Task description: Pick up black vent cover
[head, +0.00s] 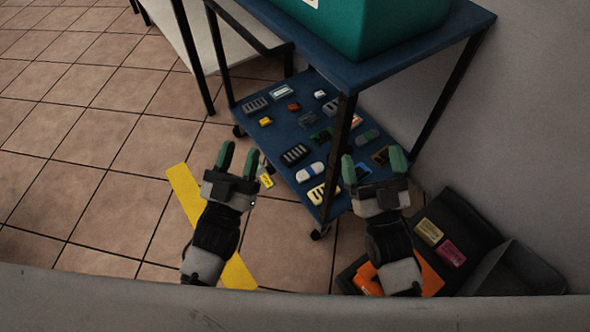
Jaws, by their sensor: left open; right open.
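A black slotted piece that looks like the vent cover (294,154) lies on the lower shelf of a blue cart (283,127), near the shelf's left edge. Its slots show as pale stripes. My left gripper (238,160) is open and empty, to the left of the black piece and apart from it in the picture. My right gripper (373,163) is open, to the right of the black piece, over the shelf's right part. It hides some of the shelf there. I cannot tell whether it touches anything.
A grey slotted piece (255,105), a blue-white piece (310,172) and several other small parts share the shelf. A teal bin (365,25) stands on the cart's top. Cart legs flank the shelf. A dark open box (508,268) sits at the lower right.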

